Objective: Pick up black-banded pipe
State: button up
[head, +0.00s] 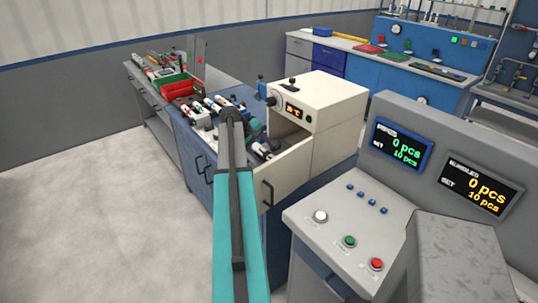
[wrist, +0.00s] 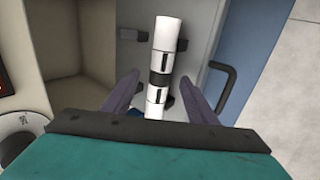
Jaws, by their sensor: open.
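The black-banded pipe (wrist: 167,36) is white with a dark band around its middle and small dark marks on its white sections. In the wrist view it lies lengthwise between the fingers of my gripper (wrist: 158,80). The fingers are open, one on each side of the pipe, with a gap on both sides. The near end of the pipe is hidden behind my gripper body. In the head view my arm covers part of the bench, and I cannot make out my fingers or this pipe clearly.
A cream machine (head: 335,98) with an orange display stands on the blue bench. Several other pipes (head: 212,106) lie on the bench to its left, near a red bin (head: 178,87). A grey control console (head: 350,225) fills the right foreground. Open floor (head: 80,220) lies left.

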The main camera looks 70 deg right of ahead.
aim_at(267, 154)
jog(key=shift+p+x, duration=0.65)
jog(key=shift+x, duration=1.25)
jog(key=shift+w, duration=0.15)
jog(key=c, duration=1.2)
jog(key=shift+o, duration=0.2)
jog(key=shift+r, duration=0.1)
notch_tip(267, 154, up, 10)
jog(key=b, duration=0.3)
